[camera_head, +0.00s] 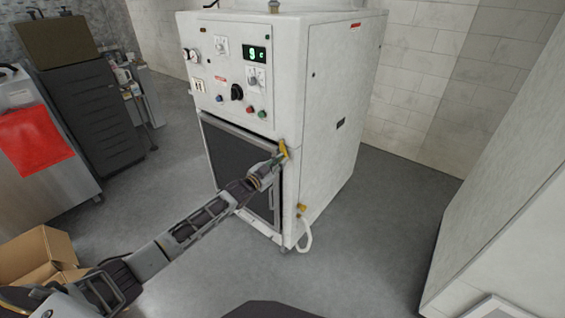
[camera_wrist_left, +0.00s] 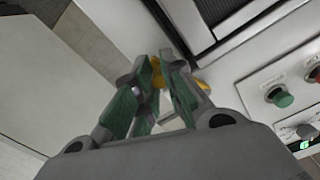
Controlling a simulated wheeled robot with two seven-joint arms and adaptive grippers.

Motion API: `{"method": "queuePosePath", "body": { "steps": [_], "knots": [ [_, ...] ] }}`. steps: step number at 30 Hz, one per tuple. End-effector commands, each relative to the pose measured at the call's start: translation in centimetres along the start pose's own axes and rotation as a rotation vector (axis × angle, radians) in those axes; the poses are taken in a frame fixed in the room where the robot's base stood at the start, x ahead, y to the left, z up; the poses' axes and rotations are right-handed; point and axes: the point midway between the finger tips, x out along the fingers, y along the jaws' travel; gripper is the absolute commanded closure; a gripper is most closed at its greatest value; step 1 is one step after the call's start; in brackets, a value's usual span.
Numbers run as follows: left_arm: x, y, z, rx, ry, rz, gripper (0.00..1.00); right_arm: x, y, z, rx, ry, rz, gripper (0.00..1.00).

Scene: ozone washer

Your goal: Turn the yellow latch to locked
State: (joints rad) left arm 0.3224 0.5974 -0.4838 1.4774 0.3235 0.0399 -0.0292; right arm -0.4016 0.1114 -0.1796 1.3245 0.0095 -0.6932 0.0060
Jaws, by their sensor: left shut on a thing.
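The yellow latch (camera_head: 283,149) sits on the front right edge of the white ozone washer (camera_head: 335,110), beside the top right corner of the dark door (camera_head: 235,155). My left gripper (camera_head: 277,160) reaches in from the left and is at the latch. In the left wrist view the green-padded fingers of my left gripper (camera_wrist_left: 155,85) are shut on the yellow latch (camera_wrist_left: 158,72), and they hide part of it. My right gripper is in neither view.
The control panel (camera_head: 232,75) with knobs and a green display is above the door. A yellow fitting with a white hose (camera_head: 305,235) is low on the washer's right side. Cardboard boxes (camera_head: 38,255) are at lower left. Floor to the right is clear up to a white unit (camera_head: 510,200).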

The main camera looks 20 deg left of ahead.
Motion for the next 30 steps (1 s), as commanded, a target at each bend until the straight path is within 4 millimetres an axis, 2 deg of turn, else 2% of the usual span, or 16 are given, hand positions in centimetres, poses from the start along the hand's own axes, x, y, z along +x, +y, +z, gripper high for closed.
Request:
{"method": "queuePosePath", "body": {
  "steps": [6, 15, 30],
  "knots": [
    [-0.1, -0.9, 1.0, 0.192, -0.004, 0.002, 1.00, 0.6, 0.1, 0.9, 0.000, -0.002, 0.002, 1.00],
    [0.0, -2.0, 1.6, 0.371, -0.005, 0.001, 1.00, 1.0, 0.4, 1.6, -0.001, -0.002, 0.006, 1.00],
    [-0.1, -2.4, 1.8, 0.428, -0.005, 0.001, 1.00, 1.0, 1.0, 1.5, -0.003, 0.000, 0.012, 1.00]
  ]
}}
